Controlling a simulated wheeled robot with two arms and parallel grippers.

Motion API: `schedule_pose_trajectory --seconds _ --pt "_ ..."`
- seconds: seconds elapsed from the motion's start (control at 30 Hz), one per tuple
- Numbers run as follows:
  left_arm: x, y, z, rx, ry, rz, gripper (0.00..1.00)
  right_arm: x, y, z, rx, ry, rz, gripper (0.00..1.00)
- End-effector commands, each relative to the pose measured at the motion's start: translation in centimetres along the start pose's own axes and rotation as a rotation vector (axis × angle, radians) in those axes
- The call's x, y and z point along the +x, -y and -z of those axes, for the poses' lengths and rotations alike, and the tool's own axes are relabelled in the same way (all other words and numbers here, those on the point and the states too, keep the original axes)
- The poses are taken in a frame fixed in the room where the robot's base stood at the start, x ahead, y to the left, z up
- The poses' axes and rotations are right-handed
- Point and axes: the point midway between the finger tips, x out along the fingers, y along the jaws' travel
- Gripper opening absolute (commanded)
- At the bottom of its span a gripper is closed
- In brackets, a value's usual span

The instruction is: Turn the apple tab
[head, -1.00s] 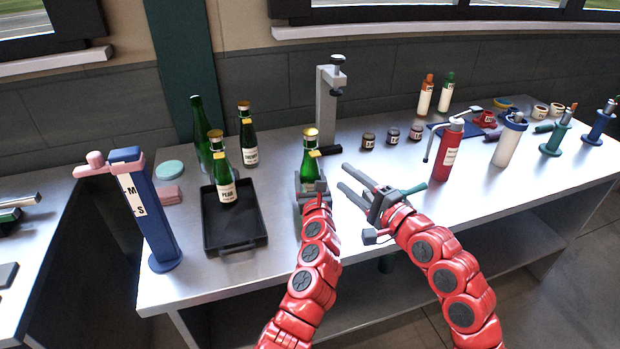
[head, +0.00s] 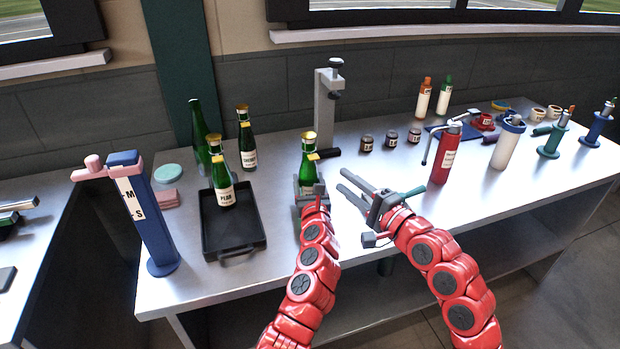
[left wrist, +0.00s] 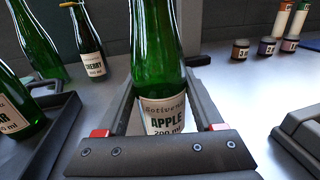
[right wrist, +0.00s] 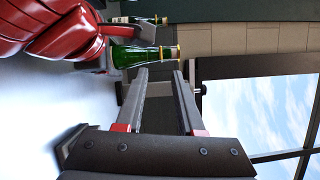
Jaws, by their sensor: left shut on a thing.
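The green apple bottle (head: 308,172) stands upright on the steel table, with gold foil on its neck. A small yellow tab (head: 313,156) sticks out at the foil's lower edge, on the side facing me. My left gripper (head: 309,190) is shut on the bottle's lower body. In the left wrist view the bottle (left wrist: 158,60) rises between the fingers with its APPLE label showing; its top is out of frame. My right gripper (head: 344,181) is open and empty, right of the bottle and apart from it. The right wrist view shows the bottle (right wrist: 130,57) beyond its spread fingers (right wrist: 160,78).
A black tray (head: 250,238) holding the pear bottle (head: 222,175) is to the left, with other green bottles behind it. A grey press stand (head: 325,110) rises behind the apple bottle. Small jars (head: 391,137) and a red dispenser (head: 444,160) stand to the right.

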Motion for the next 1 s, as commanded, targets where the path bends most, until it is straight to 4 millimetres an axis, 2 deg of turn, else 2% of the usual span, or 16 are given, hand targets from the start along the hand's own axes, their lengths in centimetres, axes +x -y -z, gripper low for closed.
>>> schedule_pose_trajectory --seconds 0.3,0.43,0.57,0.8,1.0 --pt "0.0 0.0 -0.1 0.0 0.001 0.001 0.0 -1.3 0.9 0.5 -0.126 0.033 -0.046 0.38" --pt "0.0 0.0 -0.1 0.0 0.001 0.0 0.0 -0.6 0.8 0.4 -0.145 0.043 -0.057 0.38" --pt "0.0 0.0 -0.1 0.0 0.001 0.0 0.0 1.5 0.7 0.2 -0.148 0.044 -0.055 0.38" --pt "0.0 0.0 -0.1 0.0 0.001 0.0 0.0 6.7 0.4 0.1 -0.145 0.042 -0.056 0.38" --pt "0.0 0.0 -0.1 0.0 0.001 0.0 0.0 9.5 0.2 0.1 -0.144 0.041 -0.055 0.38"
